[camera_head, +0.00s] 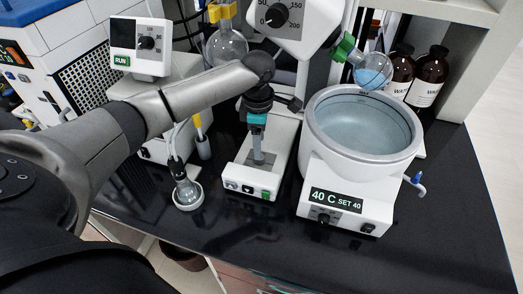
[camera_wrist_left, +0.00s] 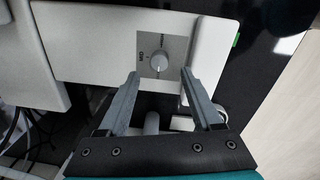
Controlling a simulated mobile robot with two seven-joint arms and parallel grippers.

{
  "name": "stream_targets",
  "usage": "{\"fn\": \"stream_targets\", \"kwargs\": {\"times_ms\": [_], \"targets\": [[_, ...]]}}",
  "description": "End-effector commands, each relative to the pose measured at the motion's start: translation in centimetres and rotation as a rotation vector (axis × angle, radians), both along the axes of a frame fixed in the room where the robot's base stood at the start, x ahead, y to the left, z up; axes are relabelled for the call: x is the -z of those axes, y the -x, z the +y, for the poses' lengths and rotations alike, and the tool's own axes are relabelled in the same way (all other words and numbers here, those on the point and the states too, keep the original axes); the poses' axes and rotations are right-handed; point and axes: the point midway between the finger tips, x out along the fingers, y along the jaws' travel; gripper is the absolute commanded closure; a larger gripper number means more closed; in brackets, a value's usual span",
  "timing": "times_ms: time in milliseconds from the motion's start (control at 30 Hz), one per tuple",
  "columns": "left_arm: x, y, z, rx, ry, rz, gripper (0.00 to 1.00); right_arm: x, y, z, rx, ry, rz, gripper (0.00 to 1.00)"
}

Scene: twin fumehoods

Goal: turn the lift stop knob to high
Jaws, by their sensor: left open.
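The lift stop knob (camera_wrist_left: 159,62) is a small light round knob on a grey label panel (camera_wrist_left: 150,47) in the left wrist view. The panel is set in the white lift base (camera_wrist_left: 85,55). Small lettering is beside the knob, too small to read surely. My left gripper (camera_wrist_left: 159,73) is open, its two fingertips on either side of the knob in the picture; I cannot tell whether they touch it. In the head view my left gripper (camera_head: 257,147) points down over the lift base (camera_head: 285,140) and hides the knob.
A white water bath (camera_head: 322,170) showing 40 C stands right of the lift base. A small flask (camera_head: 186,192) rests on a ring at the left. A round flask (camera_head: 372,72) hangs above the bath. Black bench top (camera_head: 250,222) is clear in front.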

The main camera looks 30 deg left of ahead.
Motion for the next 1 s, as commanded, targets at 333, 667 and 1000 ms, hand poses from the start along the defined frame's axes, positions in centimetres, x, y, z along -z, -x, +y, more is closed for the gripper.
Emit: {"fn": "stream_targets", "kwargs": {"times_ms": [333,667,1000], "targets": [[4.6,-0.1,0.1,0.002,-0.001,0.0,0.34,0.8,-0.9,0.1,0.001,-0.001,-0.015,1.0],[4.9,-0.2,0.1,0.002,-0.001,-0.001,0.35,0.8,-1.6,0.1,0.001,-0.003,-0.027,1.0],[4.9,-0.2,0.1,0.003,-0.001,-0.001,0.73,0.8,-1.4,0.1,0.001,-0.002,-0.025,1.0]]}}
